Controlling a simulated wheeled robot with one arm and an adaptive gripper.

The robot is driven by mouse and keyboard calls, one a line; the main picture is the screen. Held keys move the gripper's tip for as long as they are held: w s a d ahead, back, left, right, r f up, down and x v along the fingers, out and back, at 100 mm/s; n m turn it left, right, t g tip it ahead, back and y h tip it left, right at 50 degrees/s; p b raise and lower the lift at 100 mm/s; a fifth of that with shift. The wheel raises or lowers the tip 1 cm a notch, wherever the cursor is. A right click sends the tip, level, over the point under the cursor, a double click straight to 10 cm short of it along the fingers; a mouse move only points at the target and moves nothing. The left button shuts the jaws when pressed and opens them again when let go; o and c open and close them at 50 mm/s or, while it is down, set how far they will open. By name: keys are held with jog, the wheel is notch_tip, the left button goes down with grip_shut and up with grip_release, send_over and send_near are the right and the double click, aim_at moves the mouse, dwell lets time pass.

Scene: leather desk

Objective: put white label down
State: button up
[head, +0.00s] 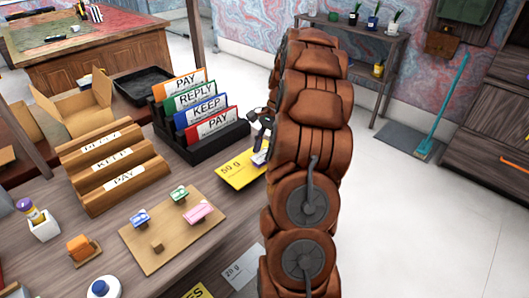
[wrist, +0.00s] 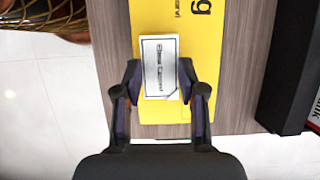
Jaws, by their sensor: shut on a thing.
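The white label (wrist: 160,62) is a small pale rectangle with a dark border and dark print, seen in the wrist view. My gripper (wrist: 161,82) is shut on its near part, one finger at each side edge. Below it lies a yellow card (wrist: 226,85) with black print. In the head view the same yellow card (head: 233,172) reads "50 g", and my gripper (head: 262,146) is over its right end. My arm hides part of that area. I cannot tell whether the label touches the card.
A black file rack (head: 205,148) with coloured cards stands left of my gripper. A wooden stepped rack (head: 112,172) and a board with small stamps (head: 165,240) are farther left. A white "20 g" card (head: 243,268) lies nearer. The desk edge is close by.

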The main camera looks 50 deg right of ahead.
jog(key=shift+f, duration=0.9)
jog(key=shift+f, duration=0.1)
jog(key=o, duration=0.7)
jog(key=shift+o, duration=0.2)
jog(key=v, duration=1.2)
jog(key=shift+b, duration=0.3)
